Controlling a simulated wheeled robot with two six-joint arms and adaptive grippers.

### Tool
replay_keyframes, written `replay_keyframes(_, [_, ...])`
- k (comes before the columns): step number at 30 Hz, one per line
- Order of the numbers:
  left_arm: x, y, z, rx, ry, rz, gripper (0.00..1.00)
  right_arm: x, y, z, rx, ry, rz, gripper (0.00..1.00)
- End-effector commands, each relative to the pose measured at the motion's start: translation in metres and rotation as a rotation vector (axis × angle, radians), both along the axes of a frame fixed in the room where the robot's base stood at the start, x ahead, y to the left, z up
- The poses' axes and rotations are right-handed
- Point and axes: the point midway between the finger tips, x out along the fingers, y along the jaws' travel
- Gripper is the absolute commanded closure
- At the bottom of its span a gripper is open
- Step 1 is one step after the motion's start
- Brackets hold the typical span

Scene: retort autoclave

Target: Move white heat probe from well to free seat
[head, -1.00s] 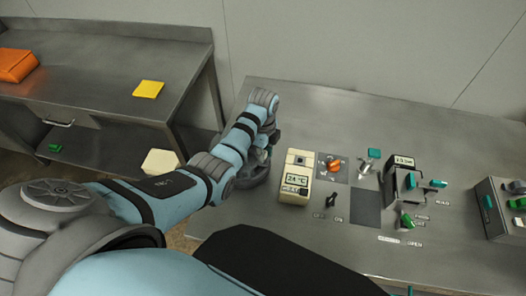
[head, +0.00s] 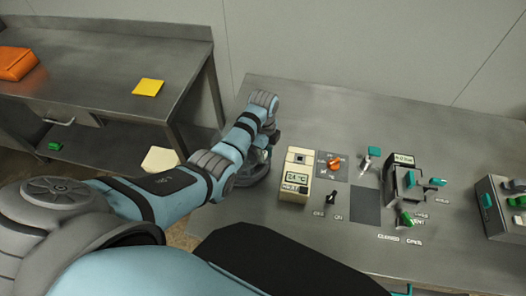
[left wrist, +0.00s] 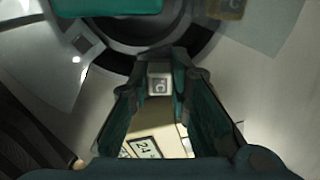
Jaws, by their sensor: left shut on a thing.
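A small white block marked °C (left wrist: 160,82), seemingly the head of the white heat probe, sits between my left fingertips in the left wrist view. My left gripper (left wrist: 161,68) is shut on it. In the head view the left arm hides the fingers and probe; its wrist is bent down over a round grey fitting (head: 255,178) on the bench. A cream meter (head: 297,176) with a 24 °C display and a dark square opening at its top stands just right of the gripper. I cannot tell which openings are the well and the free seat. My right gripper is not in view.
Right of the meter are an orange knob (head: 334,163), a black switch (head: 331,199), a bare dark grey plate (head: 366,206) and a control block (head: 405,184) with teal and green handles. Another control box (head: 500,205) is at the far right. The bench's back is clear.

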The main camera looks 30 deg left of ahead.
Motion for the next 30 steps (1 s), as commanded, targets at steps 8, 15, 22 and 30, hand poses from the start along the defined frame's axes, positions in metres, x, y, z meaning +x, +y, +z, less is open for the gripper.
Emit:
replay_keyframes(8, [0.0001, -0.0001, -0.0015, 0.000, 0.000, 0.000, 1.00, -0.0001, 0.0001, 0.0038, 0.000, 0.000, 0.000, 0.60])
replay_keyframes(15, [0.0001, -0.0001, -0.0022, 0.000, 0.000, 0.000, 0.81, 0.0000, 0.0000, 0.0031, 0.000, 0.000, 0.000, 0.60])
replay_keyframes(22, [0.0001, -0.0001, -0.0022, 0.000, 0.000, 0.000, 0.59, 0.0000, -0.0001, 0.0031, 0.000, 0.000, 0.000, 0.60])
replay_keyframes(30, [0.0000, -0.0001, -0.0022, 0.000, 0.000, 0.000, 0.42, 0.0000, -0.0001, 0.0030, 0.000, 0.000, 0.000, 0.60])
